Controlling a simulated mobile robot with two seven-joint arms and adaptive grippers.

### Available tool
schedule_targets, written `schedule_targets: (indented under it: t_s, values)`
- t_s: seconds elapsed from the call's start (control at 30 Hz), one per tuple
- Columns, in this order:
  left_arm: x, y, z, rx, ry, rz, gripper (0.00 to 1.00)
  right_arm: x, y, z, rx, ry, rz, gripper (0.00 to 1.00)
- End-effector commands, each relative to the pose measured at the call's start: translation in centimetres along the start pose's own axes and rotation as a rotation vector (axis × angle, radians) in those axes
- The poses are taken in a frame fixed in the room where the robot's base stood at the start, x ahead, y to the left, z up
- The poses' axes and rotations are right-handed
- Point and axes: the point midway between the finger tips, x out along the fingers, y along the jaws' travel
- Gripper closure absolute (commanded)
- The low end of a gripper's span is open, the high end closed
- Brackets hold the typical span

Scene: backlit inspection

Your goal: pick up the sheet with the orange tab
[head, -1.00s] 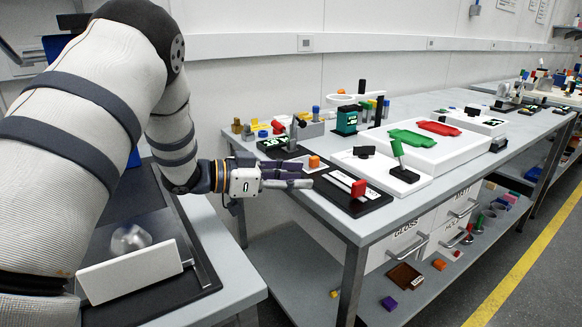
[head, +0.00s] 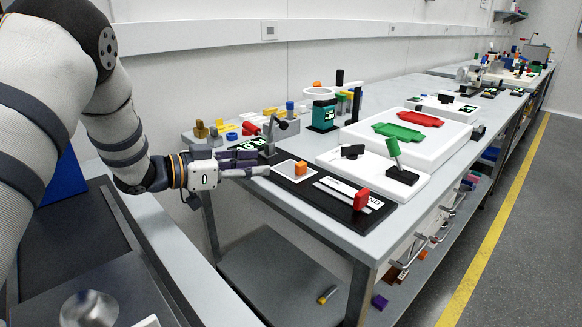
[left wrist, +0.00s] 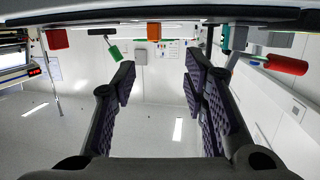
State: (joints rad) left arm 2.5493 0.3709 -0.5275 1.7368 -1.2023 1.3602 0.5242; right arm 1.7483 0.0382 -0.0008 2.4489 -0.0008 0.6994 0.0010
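The sheet (head: 286,169) is a small pale rectangle lying flat on a black mat (head: 332,213) near the bench's left end. Its upright orange tab (head: 300,168) stands on it. In the left wrist view, which looks upside down, the orange tab (left wrist: 154,32) hangs at top centre, beyond and between the fingertips. My left gripper (head: 264,162) is open and empty, its fingers pointing right toward the tab, short of it and apart from it. The gap between the fingers (left wrist: 157,78) is clear in the wrist view. My right gripper is not in view.
A red tab (head: 361,199) stands on a striped card right of the sheet. A green-handled piece (head: 394,152) on a white panel (head: 413,187) is beyond. A dark lamp-like stand (head: 279,124) and small coloured blocks (head: 250,128) lie behind the gripper. A gap separates the two benches.

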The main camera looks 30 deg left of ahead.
Motion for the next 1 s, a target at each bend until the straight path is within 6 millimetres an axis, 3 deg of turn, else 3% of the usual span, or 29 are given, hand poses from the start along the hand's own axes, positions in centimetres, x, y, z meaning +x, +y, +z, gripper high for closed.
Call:
schedule_targets:
  t_s: [0.1,0.37,0.53,0.77,0.93,1.0]
  values:
    - [2.8,0.0,0.8,-0.003,-0.01,0.003,0.6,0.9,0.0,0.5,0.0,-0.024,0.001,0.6]
    - [5.6,0.4,0.5,-0.002,-0.006,0.003,0.6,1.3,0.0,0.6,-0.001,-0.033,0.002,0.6]
    - [8.8,0.8,0.7,-0.001,-0.007,0.002,0.6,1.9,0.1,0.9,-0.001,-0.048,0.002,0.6]
    - [9.5,0.8,0.3,-0.002,-0.003,0.0,0.6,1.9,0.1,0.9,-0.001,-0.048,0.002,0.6]
    - [9.4,0.8,0.3,-0.002,-0.003,0.0,0.96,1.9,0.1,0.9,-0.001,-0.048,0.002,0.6]
    - [9.4,0.8,0.3,-0.002,-0.003,0.0,1.0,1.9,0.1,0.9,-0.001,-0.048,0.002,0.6]
